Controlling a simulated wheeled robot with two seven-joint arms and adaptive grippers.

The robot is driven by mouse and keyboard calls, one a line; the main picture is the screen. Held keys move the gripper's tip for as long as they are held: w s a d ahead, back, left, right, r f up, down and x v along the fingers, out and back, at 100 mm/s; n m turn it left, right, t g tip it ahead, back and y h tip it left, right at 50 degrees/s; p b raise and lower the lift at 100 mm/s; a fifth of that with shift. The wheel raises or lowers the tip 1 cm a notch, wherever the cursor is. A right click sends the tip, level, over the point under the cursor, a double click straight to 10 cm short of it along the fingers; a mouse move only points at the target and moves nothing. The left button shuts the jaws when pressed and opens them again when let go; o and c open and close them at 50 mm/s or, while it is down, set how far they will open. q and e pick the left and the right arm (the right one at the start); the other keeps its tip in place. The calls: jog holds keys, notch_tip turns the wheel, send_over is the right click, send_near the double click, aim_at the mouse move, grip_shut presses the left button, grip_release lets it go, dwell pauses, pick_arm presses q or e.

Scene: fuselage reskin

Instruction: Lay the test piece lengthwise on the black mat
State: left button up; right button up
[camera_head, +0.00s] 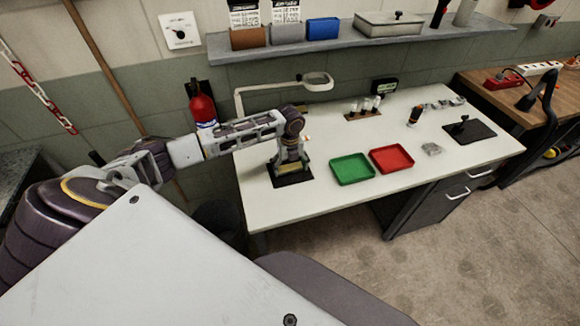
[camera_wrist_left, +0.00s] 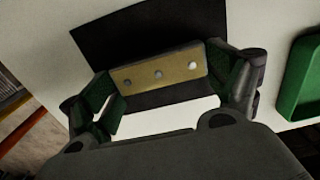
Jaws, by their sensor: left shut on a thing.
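The test piece is a tan-yellow bar with several round dots, seen in the left wrist view (camera_wrist_left: 160,70). My left gripper (camera_wrist_left: 172,88) is shut on it, with green-padded fingers at its two ends. The black mat (camera_wrist_left: 140,30) lies behind and under the bar in that view. In the head view, my left gripper (camera_head: 290,160) points down over the black mat (camera_head: 293,181) at the left of the white table. Whether the bar touches the mat I cannot tell. My right gripper is not in view.
A green tray (camera_head: 352,169) and a red tray (camera_head: 391,159) stand right of the mat. A lamp with a magnifier (camera_head: 316,82) stands behind my gripper. A small rack (camera_head: 363,114) is at the back. The front strip of the table is clear.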

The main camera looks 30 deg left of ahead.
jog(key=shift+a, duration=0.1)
pick_arm(q)
jog(key=shift+f, duration=0.1)
jog(key=o, duration=0.7)
jog(key=shift+o, duration=0.4)
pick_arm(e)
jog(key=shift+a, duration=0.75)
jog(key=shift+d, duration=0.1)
